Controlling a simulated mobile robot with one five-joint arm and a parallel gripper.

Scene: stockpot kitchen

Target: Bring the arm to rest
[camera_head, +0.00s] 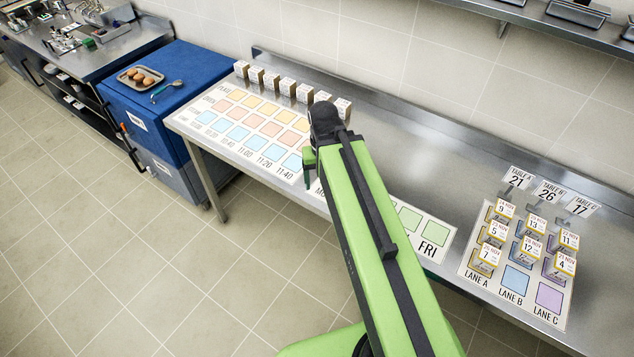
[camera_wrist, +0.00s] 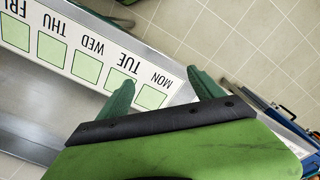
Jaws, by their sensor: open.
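My green arm reaches out over the steel counter (camera_head: 400,140) in the head view. My gripper (camera_head: 309,165) hangs at its far end, near the counter's front edge, partly hidden by the arm. In the wrist view my gripper (camera_wrist: 165,90) shows two green fingers spread apart with nothing between them. The weekday strip (camera_wrist: 90,55) with green squares lies beyond the fingers. In the head view the arm covers part of this strip (camera_head: 433,236), with FRI showing.
A coloured grid mat (camera_head: 190,118) with a row of small boxes behind it lies left. A lane board (camera_head: 545,315) with several labelled boxes stands right. A blue cabinet (camera_head: 190,65) bears a tray of brown items (camera_head: 138,78). The tiled floor in front is clear.

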